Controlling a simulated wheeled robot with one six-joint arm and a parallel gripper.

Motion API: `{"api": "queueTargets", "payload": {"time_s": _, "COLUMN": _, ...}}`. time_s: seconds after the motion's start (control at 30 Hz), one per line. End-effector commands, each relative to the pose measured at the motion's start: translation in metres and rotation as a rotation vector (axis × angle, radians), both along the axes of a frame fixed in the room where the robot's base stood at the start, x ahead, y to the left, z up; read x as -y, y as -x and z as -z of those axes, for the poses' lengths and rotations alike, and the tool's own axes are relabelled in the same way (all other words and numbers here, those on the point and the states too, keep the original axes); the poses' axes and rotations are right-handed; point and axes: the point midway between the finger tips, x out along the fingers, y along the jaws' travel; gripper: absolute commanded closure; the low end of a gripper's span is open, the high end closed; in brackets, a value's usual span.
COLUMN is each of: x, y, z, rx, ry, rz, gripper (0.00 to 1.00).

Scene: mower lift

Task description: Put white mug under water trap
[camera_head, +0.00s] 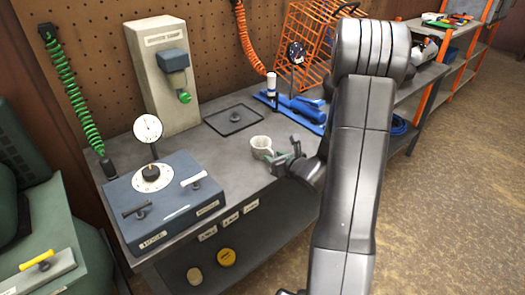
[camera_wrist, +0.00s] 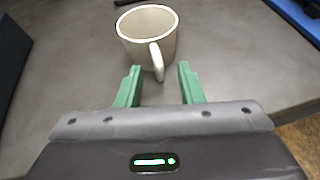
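The white mug (camera_head: 260,146) stands upright on the grey workbench in the head view. In the wrist view the mug (camera_wrist: 142,38) is just ahead of my gripper, with its handle toward me. My gripper (camera_head: 284,155) is at the mug's right side in the head view. In the wrist view my gripper (camera_wrist: 158,78) is open, with its green fingers apart on either side of the line of the handle; whether they touch it I cannot tell. The water trap (camera_head: 174,72), a blue-grey unit with a green knob beneath, is on a beige upright panel at the back.
A black square tray (camera_head: 222,127) lies on the bench between panel and mug. A blue-grey box with dials (camera_head: 165,195) stands at front left. Blue tools (camera_head: 300,106) and an orange wire rack (camera_head: 312,45) are at the back right. An orange coiled hose (camera_head: 247,42) hangs behind.

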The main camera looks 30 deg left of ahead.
Motion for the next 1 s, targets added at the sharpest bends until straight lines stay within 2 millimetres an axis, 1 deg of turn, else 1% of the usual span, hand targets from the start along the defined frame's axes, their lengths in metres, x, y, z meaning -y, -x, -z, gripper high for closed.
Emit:
{"api": "queueTargets", "payload": {"time_s": 0.03, "x": 0.0, "y": 0.0, "z": 0.0, "rx": 0.0, "ry": 0.0, "rz": 0.0, "gripper": 0.66}}
{"api": "queueTargets", "payload": {"time_s": 0.17, "x": 0.0, "y": 0.0, "z": 0.0, "rx": 0.0, "ry": 0.0, "rz": 0.0, "gripper": 0.91}}
{"api": "queueTargets", "payload": {"time_s": 0.2, "x": 0.0, "y": 0.0, "z": 0.0, "rx": 0.0, "ry": 0.0, "rz": 0.0, "gripper": 0.99}}
{"api": "queueTargets", "payload": {"time_s": 0.53, "x": 0.0, "y": 0.0, "z": -0.001, "rx": 0.001, "ry": -0.001, "rz": 0.0, "gripper": 1.0}}
{"api": "queueTargets", "payload": {"time_s": 0.67, "x": 0.0, "y": 0.0, "z": -0.009, "rx": 0.002, "ry": -0.002, "rz": -0.001, "gripper": 1.0}}
{"api": "queueTargets", "payload": {"time_s": 0.77, "x": 0.0, "y": 0.0, "z": -0.022, "rx": 0.005, "ry": -0.002, "rz": -0.001, "gripper": 1.0}}
{"api": "queueTargets", "payload": {"time_s": 1.0, "x": -0.001, "y": 0.0, "z": -0.066, "rx": 0.006, "ry": -0.001, "rz": -0.003, "gripper": 1.0}}
